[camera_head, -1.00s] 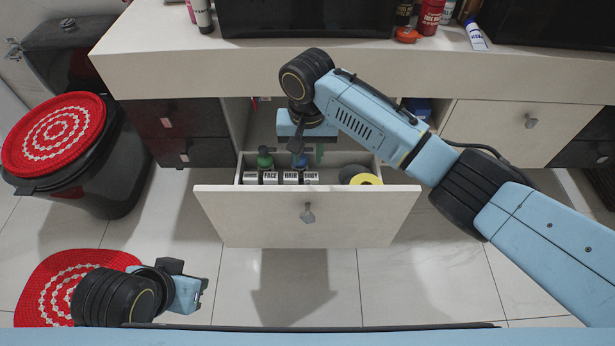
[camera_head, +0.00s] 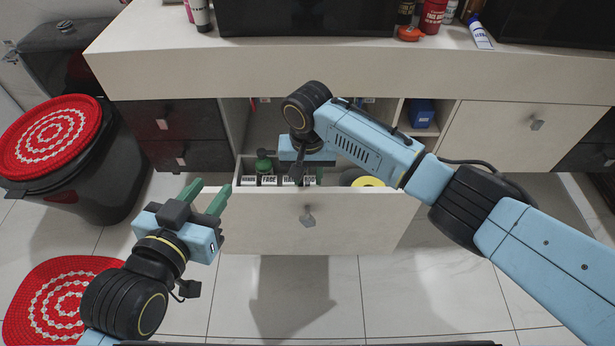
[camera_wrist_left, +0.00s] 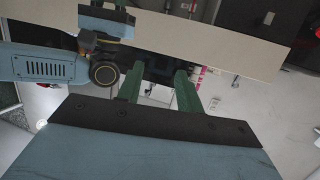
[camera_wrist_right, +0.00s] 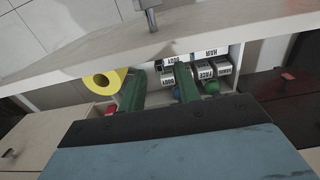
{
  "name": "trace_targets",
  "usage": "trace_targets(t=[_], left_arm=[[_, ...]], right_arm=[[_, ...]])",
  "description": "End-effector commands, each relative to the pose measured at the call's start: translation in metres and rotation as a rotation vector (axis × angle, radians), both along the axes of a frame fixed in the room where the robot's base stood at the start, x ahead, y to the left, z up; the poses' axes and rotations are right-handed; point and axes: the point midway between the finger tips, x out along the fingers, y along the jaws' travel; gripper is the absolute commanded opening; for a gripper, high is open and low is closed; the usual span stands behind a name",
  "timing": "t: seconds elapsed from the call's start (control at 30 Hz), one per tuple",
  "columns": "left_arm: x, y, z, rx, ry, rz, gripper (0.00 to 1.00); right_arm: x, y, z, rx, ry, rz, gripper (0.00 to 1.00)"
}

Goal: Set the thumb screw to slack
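I cannot make out a thumb screw in any view. My left gripper (camera_head: 205,190) is open and empty, its green fingers raised near the left end of the open drawer's front (camera_head: 310,222). In the left wrist view its fingers (camera_wrist_left: 160,80) stand apart with nothing between them. My right gripper is above the open drawer in the head view, mostly hidden behind its wrist. In the right wrist view its fingers (camera_wrist_right: 158,77) are apart, with labelled boxes (camera_wrist_right: 207,66) beyond them; I see nothing gripped.
A black bin with a red cover (camera_head: 50,137) stands left, above a red mat (camera_head: 55,300). The floor right of the drawer is clear.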

Motion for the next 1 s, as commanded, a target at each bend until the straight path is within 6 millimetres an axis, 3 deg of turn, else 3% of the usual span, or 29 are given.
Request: trace_targets(t=[0.43,0.7,1.0], left_arm=[[0.0031,-0.0029,0.0106,-0.018,-0.064,-0.004,0.36],[0.003,-0.0028,0.0101,-0.018,-0.062,-0.004,0.36],[0.0026,-0.0025,0.0089,-0.014,-0.048,-0.003,0.36]], right_arm=[[-0.0002,0.0004,-0.0048,0.001,0.0,0.001,0.33],[-0.0002,0.0003,-0.0047,0.001,0.0,0.0,0.0],[-0.0002,0.0001,-0.0042,0.003,0.001,0.0,0.0]])
